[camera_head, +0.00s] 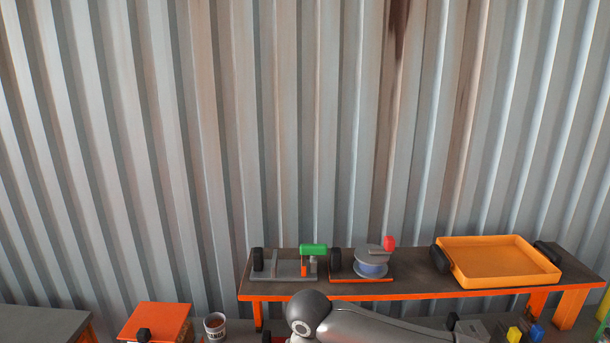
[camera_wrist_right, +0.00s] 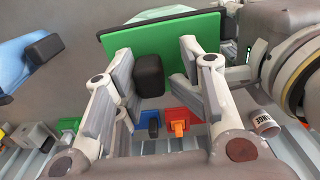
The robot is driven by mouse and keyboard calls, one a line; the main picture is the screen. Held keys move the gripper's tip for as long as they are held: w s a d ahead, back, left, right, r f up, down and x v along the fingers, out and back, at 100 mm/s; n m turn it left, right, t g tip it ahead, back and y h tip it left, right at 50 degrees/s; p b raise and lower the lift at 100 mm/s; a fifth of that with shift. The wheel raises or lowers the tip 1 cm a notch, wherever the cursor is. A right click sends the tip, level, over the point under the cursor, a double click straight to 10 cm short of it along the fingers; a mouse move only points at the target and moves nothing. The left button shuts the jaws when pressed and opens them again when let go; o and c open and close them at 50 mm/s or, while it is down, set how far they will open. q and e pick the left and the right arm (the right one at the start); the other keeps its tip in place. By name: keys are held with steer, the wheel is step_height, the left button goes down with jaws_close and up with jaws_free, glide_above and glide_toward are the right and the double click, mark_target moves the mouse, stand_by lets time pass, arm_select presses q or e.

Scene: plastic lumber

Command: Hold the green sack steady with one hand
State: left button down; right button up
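In the right wrist view, my right gripper (camera_wrist_right: 160,78) is open, its two fingers spread apart. A black block (camera_wrist_right: 149,76) shows between the fingers, nearer the left one; I cannot tell if they touch. Behind it is a flat, bright green panel (camera_wrist_right: 158,42). A pale green thing (camera_wrist_right: 211,5) shows just beyond the panel at the top edge, cut off; I cannot tell whether it is the green sack. No green sack shows clearly in the head view. My left gripper is in neither view.
In the head view, a dark shelf with orange edges (camera_head: 405,287) stands against the corrugated wall. An orange box (camera_head: 155,322) and a labelled can (camera_head: 215,326) are lower left. The wrist view shows a blue thing (camera_wrist_right: 25,58).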

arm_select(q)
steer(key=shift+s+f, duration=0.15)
arm_select(e)
steer(key=shift+a, duration=0.1)
steer(key=shift+w+r, duration=0.1)
steer(key=shift+r, duration=0.25)
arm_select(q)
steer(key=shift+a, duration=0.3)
arm_select(e)
steer(key=shift+d+r, duration=0.15)
steer(key=shift+r, duration=1.45)
steer(key=shift+d+r, duration=0.1)
steer(key=shift+r, duration=1.45)
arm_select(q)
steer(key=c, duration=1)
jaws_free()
arm_select(e)
steer(key=shift+a, duration=0.1)
